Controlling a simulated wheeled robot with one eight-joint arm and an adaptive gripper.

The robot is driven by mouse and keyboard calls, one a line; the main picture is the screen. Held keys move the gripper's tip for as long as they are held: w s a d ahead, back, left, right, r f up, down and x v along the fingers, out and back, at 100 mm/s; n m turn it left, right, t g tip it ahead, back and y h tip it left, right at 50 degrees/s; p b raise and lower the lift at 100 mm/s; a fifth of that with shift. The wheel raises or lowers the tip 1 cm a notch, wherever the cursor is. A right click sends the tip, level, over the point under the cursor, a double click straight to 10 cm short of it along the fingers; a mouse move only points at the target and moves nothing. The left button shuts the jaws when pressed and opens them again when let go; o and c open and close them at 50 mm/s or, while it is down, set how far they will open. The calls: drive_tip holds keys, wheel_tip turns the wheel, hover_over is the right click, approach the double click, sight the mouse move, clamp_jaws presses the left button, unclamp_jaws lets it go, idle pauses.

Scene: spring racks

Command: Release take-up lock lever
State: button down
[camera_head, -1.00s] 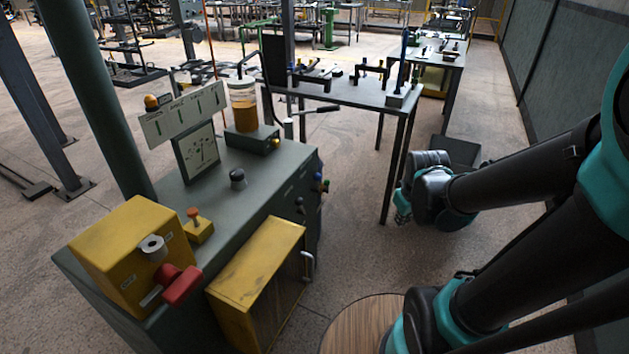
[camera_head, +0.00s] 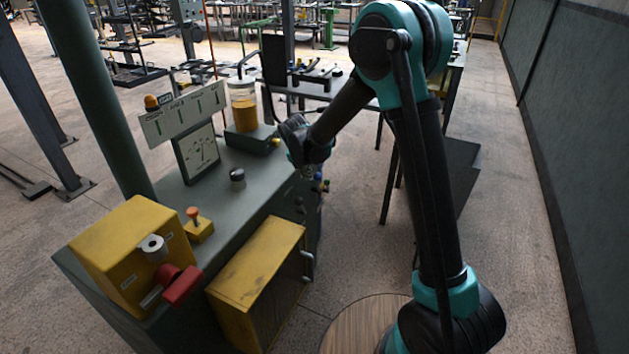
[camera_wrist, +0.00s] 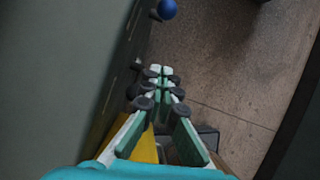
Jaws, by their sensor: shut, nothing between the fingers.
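A red-handled lever (camera_head: 182,285) sticks out from the front of the yellow box (camera_head: 112,250) on the near end of the grey-green console (camera_head: 262,200). I cannot read its label or tell whether it is the take-up lock lever. A second, black-handled lever beyond the far end of the console is now mostly behind my arm. My gripper (camera_head: 306,173) is by the console's far right corner, well away from the red handle. In the wrist view my gripper's fingers (camera_wrist: 161,75) are together and empty, pointing down beside the console's side.
A blue knob (camera_wrist: 168,9) is near the fingers on the console side. A yellow cabinet (camera_head: 262,265) with a handle juts from the console front. A jar of amber liquid (camera_head: 244,108) and a gauge panel (camera_head: 197,152) stand on top.

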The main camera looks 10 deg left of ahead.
drive_tip(key=shift+w+a+f, duration=0.1)
drive_tip(key=shift+a+f, duration=0.05)
drive_tip(key=w+d+f, duration=0.1)
drive_tip(key=w+f, duration=0.7)
drive_tip(key=shift+d, duration=0.35)
drive_tip(key=shift+w, duration=0.1)
idle(0.6)
